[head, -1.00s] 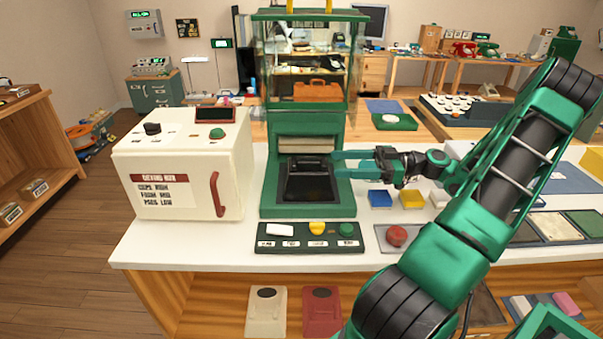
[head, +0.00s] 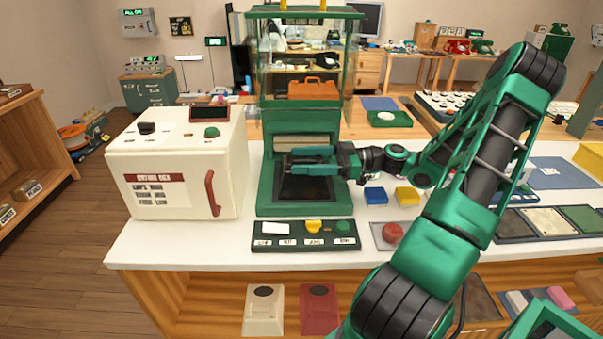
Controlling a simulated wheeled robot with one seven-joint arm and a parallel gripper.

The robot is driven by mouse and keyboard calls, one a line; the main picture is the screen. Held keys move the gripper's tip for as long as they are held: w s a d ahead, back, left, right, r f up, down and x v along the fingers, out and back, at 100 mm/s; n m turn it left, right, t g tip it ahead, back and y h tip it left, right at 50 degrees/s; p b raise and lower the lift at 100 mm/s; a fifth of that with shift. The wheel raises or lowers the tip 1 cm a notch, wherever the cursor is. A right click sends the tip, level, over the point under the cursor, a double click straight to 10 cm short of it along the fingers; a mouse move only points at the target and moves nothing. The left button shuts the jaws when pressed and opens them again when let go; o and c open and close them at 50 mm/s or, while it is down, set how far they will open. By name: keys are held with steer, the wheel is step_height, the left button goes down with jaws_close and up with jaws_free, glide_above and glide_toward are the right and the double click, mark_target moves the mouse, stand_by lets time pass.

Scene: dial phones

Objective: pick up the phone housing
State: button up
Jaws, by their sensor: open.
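A dark, black piece that looks like the phone housing (head: 306,188) lies low in the bay of the green press (head: 264,197). Its exact outline is hard to tell against the dark bed. My gripper (head: 293,161) reaches into the bay from the right, its green fingers pointing left. The fingers are open, one behind the other, with a narrow gap between them. They are over the back part of the dark piece and hide some of it. I cannot tell whether they touch it.
A cream drying box (head: 180,165) with a red handle stands left of the press. A dark button panel (head: 305,243) lies in front. Blue (head: 375,195) and yellow (head: 407,195) blocks and a red button (head: 392,232) are to the right. The press frame closely surrounds my gripper.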

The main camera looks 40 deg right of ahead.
jaws_close()
steer(key=shift+r, duration=0.1)
steer(key=shift+r, duration=0.5)
steer(key=r, duration=0.1)
steer(key=a+r, duration=0.1)
steer(key=r, duration=0.1)
steer(key=shift+s+r, duration=0.1)
steer(key=shift+r, duration=0.2)
steer(key=s+a+r, duration=0.2)
steer(key=a+r, duration=0.4)
steer(key=a, duration=0.4)
steer(key=shift+a+r, duration=0.15)
steer(key=shift+a, duration=0.1)
